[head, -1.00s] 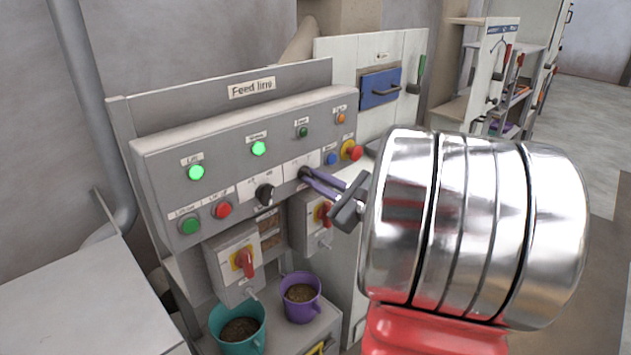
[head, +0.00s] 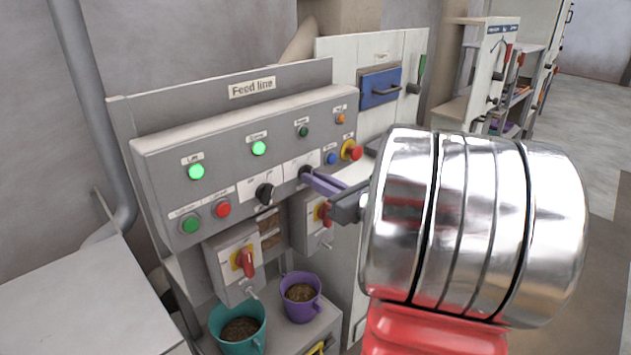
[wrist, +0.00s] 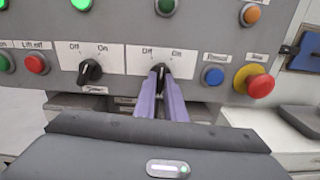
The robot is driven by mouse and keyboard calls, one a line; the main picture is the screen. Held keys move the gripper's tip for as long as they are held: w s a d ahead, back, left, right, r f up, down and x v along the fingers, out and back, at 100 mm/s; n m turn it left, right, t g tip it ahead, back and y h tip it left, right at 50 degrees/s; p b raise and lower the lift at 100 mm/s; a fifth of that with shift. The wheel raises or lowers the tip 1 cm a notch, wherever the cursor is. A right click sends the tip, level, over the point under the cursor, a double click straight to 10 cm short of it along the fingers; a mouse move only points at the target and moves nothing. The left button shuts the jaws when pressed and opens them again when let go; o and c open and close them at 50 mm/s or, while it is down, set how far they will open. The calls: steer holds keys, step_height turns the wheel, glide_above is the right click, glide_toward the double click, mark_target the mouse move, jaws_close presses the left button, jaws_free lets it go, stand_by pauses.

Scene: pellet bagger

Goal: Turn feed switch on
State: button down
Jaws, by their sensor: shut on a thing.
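My gripper (wrist: 161,84) has its purple fingers shut on a black rotary switch (wrist: 158,69) on the grey control panel. The switch has "Off" at its left and "On" at its right. Its pale pointer mark looks close to upright in the wrist view, but the fingers partly cover the knob and its exact setting is unclear. Its name label is hidden behind the fingers. In the head view my gripper (head: 308,175) reaches the panel from the right. A second black Off/On switch (wrist: 90,71) sits to the left, untouched.
Green and red buttons (head: 222,209) lie left on the panel; a blue button (head: 331,158) and a red mushroom button (head: 354,152) lie close right. Two lamps glow green above. Red-handled isolators (head: 244,262) and teal and purple buckets (head: 301,295) are below.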

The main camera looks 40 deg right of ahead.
steer(key=m, duration=0.5)
steer(key=shift+f, duration=0.1)
stand_by(0.4)
steer(key=c, duration=1.8)
jaws_free()
steer(key=s, duration=1.3)
steer(key=shift+s+d, duration=0.15)
steer(key=shift+s, duration=0.25)
